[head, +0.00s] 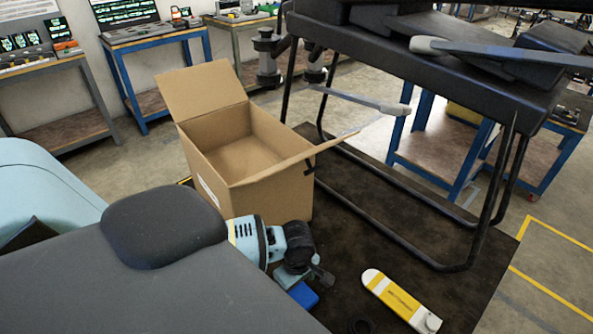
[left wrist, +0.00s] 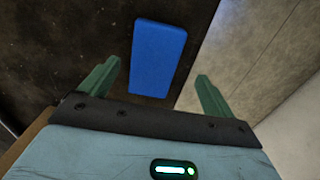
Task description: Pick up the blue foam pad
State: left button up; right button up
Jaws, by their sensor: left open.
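The blue foam pad (head: 303,294) lies on the dark mat, partly hidden by my left gripper in the head view. In the left wrist view the pad (left wrist: 159,57) appears as a whole blue rectangle, ahead of and between the two fingers. My left gripper (head: 301,278) points down over the pad. Its green fingers (left wrist: 157,70) are spread apart, with nothing held between them. I cannot tell the exact height above the pad. My right gripper is in neither view.
An open, empty-looking cardboard box (head: 240,160) stands just behind my left gripper. A yellow and white device (head: 400,300) lies on the dark mat (head: 450,290) to the right. The black-legged drone (head: 440,70) stands over the mat. Workbenches (head: 155,75) line the back.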

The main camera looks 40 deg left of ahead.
pick_arm(q)
jog(key=shift+w+f+b, duration=0.2)
jog(key=shift+f+b, duration=0.05)
jog(key=shift+f, duration=1)
jog(key=shift+w+f+b, duration=0.15)
jog(key=shift+f+b, duration=0.1)
jog(key=shift+f, duration=1)
jog(key=shift+c, duration=0.3)
jog(key=c, duration=1)
